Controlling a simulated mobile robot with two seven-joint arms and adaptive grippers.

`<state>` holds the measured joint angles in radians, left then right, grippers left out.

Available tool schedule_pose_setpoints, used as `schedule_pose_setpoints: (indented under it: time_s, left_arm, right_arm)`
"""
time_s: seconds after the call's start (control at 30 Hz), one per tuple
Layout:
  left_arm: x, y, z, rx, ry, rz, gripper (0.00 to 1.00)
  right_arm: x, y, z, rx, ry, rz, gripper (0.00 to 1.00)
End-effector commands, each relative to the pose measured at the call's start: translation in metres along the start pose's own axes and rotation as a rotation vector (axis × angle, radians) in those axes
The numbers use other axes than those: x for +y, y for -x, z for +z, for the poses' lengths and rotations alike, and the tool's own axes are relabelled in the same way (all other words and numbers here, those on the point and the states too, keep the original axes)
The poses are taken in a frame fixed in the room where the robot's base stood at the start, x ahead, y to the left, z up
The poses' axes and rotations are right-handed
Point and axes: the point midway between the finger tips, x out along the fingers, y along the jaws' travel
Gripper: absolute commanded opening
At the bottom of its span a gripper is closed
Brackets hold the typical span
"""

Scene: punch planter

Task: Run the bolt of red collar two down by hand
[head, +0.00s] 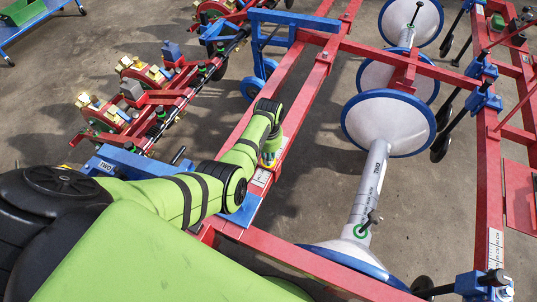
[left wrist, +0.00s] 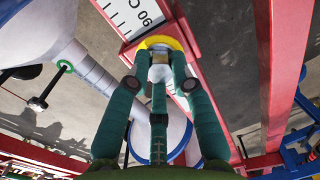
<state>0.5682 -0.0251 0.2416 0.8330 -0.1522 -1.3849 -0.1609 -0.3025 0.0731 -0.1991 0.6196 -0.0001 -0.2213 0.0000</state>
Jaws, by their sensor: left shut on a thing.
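My left gripper (head: 269,158) reaches down over the long red beam in the head view. A yellow ring (left wrist: 161,43) shows just past the fingertips, beside a white scale plate (left wrist: 130,14) on the red beam. My right gripper is not in view.
Red planter units (head: 128,118) lie to the left. Another red beam (head: 487,150) runs along the right. Bare floor (head: 420,215) shows between the frames.

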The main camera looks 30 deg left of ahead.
Motion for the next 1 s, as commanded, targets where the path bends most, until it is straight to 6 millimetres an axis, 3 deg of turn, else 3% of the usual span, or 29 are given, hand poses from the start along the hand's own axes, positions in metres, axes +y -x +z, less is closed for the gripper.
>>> schedule_pose_setpoints:
  time_s: [0.5,1.0]
  left_arm:
    - [-0.001,0.001,0.002,-0.005,-0.416,-0.002,0.00]
    - [0.000,-0.001,0.002,-0.005,-0.892,0.000,0.00]
  right_arm:
    - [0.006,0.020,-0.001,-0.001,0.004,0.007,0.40]
    - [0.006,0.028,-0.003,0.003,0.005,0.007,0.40]
